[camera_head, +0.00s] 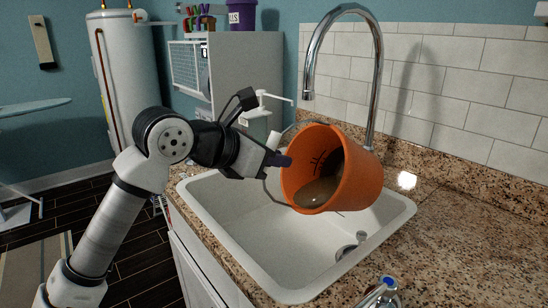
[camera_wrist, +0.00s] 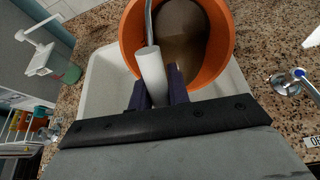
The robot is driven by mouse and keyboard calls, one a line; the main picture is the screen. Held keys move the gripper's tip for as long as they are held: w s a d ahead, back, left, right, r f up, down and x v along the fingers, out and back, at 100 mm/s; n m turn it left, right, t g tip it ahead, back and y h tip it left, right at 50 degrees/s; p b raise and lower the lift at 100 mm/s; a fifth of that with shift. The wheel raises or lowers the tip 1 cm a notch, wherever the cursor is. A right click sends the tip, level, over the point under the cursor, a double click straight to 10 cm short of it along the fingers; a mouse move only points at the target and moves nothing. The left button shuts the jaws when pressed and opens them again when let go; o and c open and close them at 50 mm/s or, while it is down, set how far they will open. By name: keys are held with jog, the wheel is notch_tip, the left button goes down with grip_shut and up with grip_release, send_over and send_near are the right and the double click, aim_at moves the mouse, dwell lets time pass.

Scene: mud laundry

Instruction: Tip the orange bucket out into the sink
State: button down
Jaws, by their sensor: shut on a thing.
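The orange bucket (camera_head: 365,182) hangs over the white sink (camera_head: 245,215), tilted on its side with its mouth toward the lower left of the head view. Murky brown water (camera_head: 316,192) lies inside, close to the lower rim. I see no stream falling. In the wrist view the bucket (camera_wrist: 231,38) fills the top, with a metal handle and white grip (camera_wrist: 151,72) in front of it. My gripper (camera_head: 284,160) is shut on that white grip; its dark fingers (camera_wrist: 157,88) lie on either side. The drain (camera_head: 347,251) shows in the basin below the bucket.
A chrome faucet (camera_head: 376,75) rises behind the bucket and arches left. A tap knob (camera_head: 384,288) is on the near rim. A soap dispenser (camera_wrist: 45,57) stands at the sink's far left. Granite counter (camera_head: 465,230) to the right is clear.

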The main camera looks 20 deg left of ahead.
jog(key=shift+s+a+f+t+h+b, duration=0.3)
jog(key=shift+s+a+h+b, duration=0.1)
jog(key=shift+b, duration=0.9)
jog(key=shift+s+a+t+b, duration=0.15)
jog(key=shift+t+b, duration=0.15)
jog(key=shift+b, duration=0.1)
jog(key=shift+s+a+f+t+h+b, duration=0.4)
jog(key=shift+f+t+h+b, duration=0.1)
jog(key=shift+b, duration=1.1)
jog(key=shift+s+a+r+n+b, duration=0.1)
jog(key=shift+n+b, duration=0.2)
jog(key=shift+s+a+f+t+h+b, duration=0.25)
jog(key=shift+f+t+b, duration=0.2)
jog(key=shift+b, duration=0.6)
jog(key=shift+s+f+h+b, duration=0.1)
jog(key=shift+h+b, duration=0.15)
jog(key=shift+b, duration=0.15)
jog(key=shift+r, duration=0.2)
